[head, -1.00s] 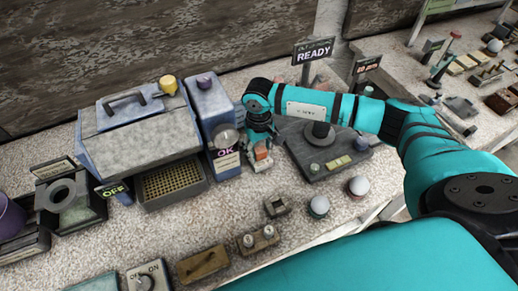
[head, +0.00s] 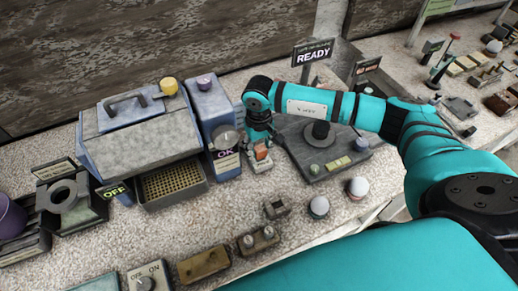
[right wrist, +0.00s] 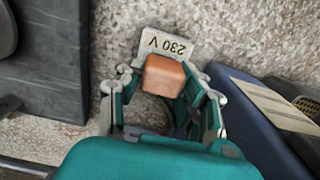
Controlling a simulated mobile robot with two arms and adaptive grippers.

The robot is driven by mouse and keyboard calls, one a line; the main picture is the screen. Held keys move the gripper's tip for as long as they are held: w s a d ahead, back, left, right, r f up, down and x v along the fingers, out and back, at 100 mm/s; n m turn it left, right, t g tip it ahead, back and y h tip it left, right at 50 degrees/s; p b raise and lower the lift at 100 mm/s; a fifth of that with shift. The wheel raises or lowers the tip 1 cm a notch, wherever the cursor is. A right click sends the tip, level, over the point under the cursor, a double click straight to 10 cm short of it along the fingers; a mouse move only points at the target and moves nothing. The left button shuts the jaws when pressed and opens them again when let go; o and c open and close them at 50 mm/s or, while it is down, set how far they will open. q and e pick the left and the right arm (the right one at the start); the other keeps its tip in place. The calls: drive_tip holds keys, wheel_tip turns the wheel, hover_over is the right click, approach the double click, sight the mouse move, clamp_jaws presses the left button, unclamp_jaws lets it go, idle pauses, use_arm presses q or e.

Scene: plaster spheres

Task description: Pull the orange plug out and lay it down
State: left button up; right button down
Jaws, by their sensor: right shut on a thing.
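The orange plug (head: 262,151) is held between the fingers of my right gripper (head: 257,143). It also shows as an orange block (right wrist: 163,75) in the right wrist view, with a finger on each side. A pale socket block marked 230 V (right wrist: 165,46) lies just beyond the plug there; in the head view its light base (head: 261,166) shows below the plug. I cannot tell whether the plug's pins are in the socket. My left gripper is not in view.
A blue-grey box with an OK label (head: 227,157) stands close left of the gripper. A dark plate with a black knob (head: 318,160) lies to the right. Two white-topped domes (head: 319,205) and a small block (head: 276,208) stand in front. Bare speckled bench (head: 225,205) lies between.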

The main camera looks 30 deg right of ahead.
sight(259, 147)
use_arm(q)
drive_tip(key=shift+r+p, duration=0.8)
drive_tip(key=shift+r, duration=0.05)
use_arm(e)
drive_tip(key=shift+r, duration=2.05)
drive_tip(key=shift+s, duration=0.1)
